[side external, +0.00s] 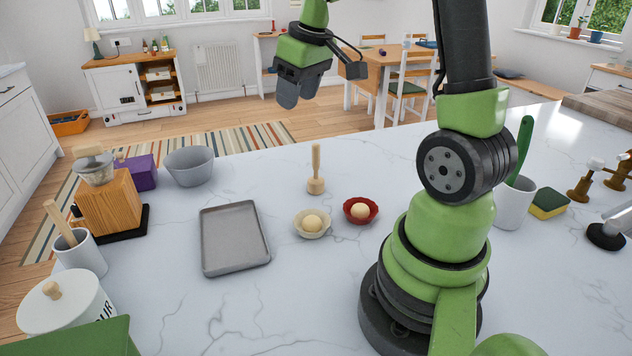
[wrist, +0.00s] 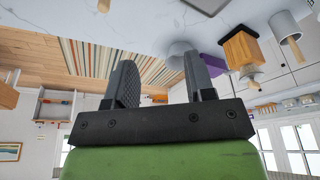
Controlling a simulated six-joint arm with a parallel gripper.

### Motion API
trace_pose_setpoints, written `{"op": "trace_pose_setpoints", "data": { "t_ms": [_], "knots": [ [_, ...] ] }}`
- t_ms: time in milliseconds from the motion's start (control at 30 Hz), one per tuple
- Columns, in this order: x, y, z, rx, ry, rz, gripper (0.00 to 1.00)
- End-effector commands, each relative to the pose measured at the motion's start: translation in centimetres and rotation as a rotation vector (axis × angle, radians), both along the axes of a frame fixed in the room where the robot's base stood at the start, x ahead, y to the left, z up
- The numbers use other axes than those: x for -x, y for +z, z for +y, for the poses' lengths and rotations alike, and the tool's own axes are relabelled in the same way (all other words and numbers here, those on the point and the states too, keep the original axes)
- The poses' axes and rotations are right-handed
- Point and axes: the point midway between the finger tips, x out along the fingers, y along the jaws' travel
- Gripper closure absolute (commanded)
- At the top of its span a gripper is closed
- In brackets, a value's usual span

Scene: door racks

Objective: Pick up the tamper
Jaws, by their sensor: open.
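The tamper (side external: 316,171) is a light wooden tool with a thin handle and a wider round base. It stands upright on the white marble counter in the side external view, behind two small bowls. In the wrist view, a small wooden piece at the top edge looks like part of the tamper (wrist: 103,5). My gripper (side external: 298,92) is raised well above the counter, above and to the left of the tamper in the picture, and clear of it. Its two dark fingers also show in the wrist view (wrist: 158,62), apart with nothing between them.
A cream bowl (side external: 301,231) and a red bowl (side external: 373,219), each holding a pale ball, sit in front of the tamper. A grey tray (side external: 235,264) lies to the left. A grey bowl (side external: 189,168) stands farther back. The counter around the tamper is clear.

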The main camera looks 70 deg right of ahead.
Motion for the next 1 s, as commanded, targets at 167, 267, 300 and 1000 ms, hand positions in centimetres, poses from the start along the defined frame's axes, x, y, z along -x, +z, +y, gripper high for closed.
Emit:
{"op": "trace_pose_setpoints", "data": {
  "t_ms": [167,267,300,1000],
  "knots": [
    [0.3,-5.2,-6.1,-0.004,0.048,0.095,0.51],
    [0.8,-7.0,-7.9,-0.009,0.071,0.121,0.51],
    [0.9,-7.5,-8.3,-0.011,0.078,0.127,0.51],
    [-0.5,-16.1,-8.9,-0.015,0.09,0.136,0.51]
  ]
}}
